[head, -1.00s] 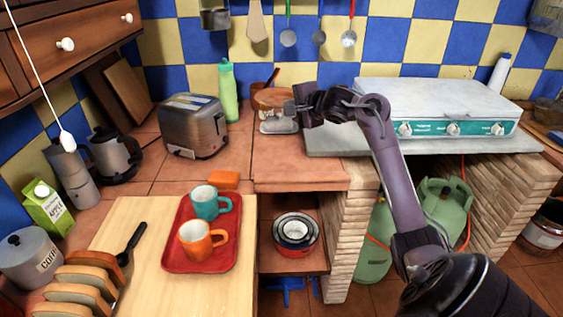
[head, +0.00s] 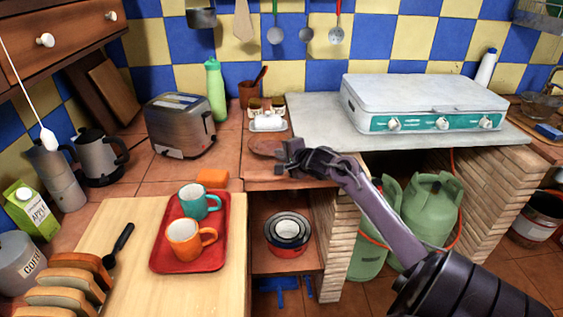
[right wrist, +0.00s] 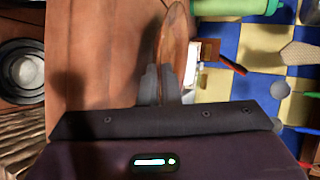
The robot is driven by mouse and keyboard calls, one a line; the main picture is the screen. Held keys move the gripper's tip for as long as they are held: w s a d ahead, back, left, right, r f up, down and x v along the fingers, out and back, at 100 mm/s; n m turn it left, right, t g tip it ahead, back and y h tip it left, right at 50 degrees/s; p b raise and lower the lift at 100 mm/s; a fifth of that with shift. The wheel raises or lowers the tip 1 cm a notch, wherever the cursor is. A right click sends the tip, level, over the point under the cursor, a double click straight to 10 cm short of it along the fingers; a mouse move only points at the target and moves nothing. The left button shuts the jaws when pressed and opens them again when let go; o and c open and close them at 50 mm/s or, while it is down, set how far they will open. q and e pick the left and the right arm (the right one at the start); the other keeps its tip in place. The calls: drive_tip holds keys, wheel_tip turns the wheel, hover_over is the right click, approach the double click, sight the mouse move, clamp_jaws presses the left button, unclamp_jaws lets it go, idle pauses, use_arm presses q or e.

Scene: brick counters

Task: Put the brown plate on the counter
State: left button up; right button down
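The brown plate (head: 266,146) is over the tiled counter (head: 228,162), in front of a white dish. My right gripper (head: 288,158) is shut on its near right edge. In the right wrist view the plate (right wrist: 174,40) shows nearly edge-on, with its rim between the close-set fingers of my right gripper (right wrist: 160,86). The plate looks roughly level and low over the counter. I cannot tell whether it touches the tiles. My left gripper is out of view.
A white dish (head: 268,122) and a brown pot (head: 252,94) stand behind the plate. A toaster (head: 180,124) is to the left, a gas stove (head: 424,104) to the right. An orange block (head: 212,177) lies near the red tray (head: 186,262) with two mugs.

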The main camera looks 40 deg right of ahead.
wheel_tip(320, 180, down, 2)
drive_tip(key=shift+f, duration=0.25)
drive_tip(key=c, duration=1.9)
unclamp_jaws()
drive_tip(key=shift+f, duration=0.1)
drive_tip(key=shift+c, duration=0.2)
